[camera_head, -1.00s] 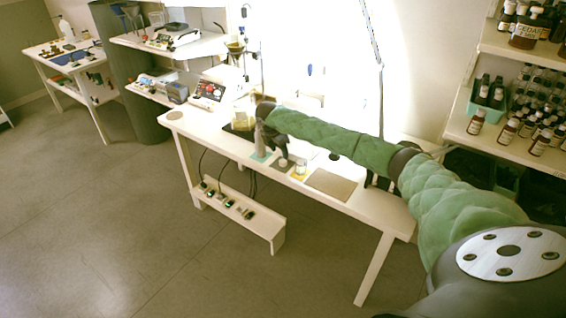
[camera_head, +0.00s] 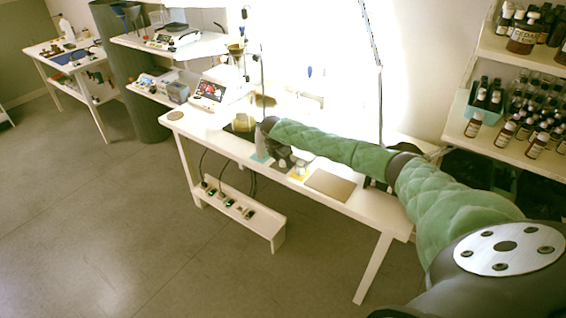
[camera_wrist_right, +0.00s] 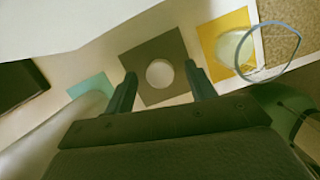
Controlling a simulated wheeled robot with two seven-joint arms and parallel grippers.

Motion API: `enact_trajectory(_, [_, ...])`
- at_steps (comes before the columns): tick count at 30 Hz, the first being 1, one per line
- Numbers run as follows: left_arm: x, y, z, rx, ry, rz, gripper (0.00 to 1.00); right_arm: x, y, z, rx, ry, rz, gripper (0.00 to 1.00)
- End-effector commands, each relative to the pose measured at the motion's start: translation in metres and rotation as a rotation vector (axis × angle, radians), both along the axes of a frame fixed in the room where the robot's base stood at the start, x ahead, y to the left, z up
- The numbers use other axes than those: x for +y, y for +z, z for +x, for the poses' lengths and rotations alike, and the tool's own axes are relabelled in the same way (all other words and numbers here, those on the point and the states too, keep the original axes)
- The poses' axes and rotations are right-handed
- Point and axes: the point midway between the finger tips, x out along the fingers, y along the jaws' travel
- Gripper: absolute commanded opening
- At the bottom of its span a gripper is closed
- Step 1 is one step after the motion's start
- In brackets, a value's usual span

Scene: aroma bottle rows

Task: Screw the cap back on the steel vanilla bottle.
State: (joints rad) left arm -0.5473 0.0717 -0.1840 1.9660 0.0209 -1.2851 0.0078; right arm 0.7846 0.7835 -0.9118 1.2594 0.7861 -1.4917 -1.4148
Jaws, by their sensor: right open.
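My right gripper (camera_wrist_right: 160,82) is open, its fingers on either side of a pale round cap (camera_wrist_right: 159,73) in the right wrist view. The cap lies on a dark grey square mat (camera_wrist_right: 135,58); whether the fingers are at its height I cannot tell. In the head view my right gripper (camera_head: 281,161) is over the white bench and hides the cap. The steel bottle (camera_wrist_right: 82,118) stands left of the gripper by a teal mat (camera_wrist_right: 91,87), partly cut off in the wrist view. In the head view it shows as a grey upright shape (camera_head: 261,148). My left gripper is out of view.
A yellow mat (camera_wrist_right: 211,47) with a pale glass vessel (camera_wrist_right: 234,48) is close on the right. A brown board (camera_head: 330,185) lies farther right on the bench (camera_head: 372,208). Shelves of bottles (camera_head: 515,110) stand at the right.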

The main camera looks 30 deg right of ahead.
Motion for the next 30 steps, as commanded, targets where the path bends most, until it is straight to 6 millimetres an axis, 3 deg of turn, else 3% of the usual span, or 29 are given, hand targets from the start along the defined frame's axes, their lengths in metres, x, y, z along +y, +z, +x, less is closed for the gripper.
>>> enact_trajectory(11, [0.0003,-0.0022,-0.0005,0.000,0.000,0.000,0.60,0.0001,-0.0019,0.0001,0.000,0.001,0.000,0.55])
enact_trajectory(19, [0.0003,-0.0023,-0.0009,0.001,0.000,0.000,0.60,0.0002,-0.0017,0.0001,0.000,0.001,0.000,0.09])
enact_trajectory(30, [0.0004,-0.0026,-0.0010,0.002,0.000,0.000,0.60,0.0003,-0.0016,0.0000,0.000,0.001,0.000,0.08])
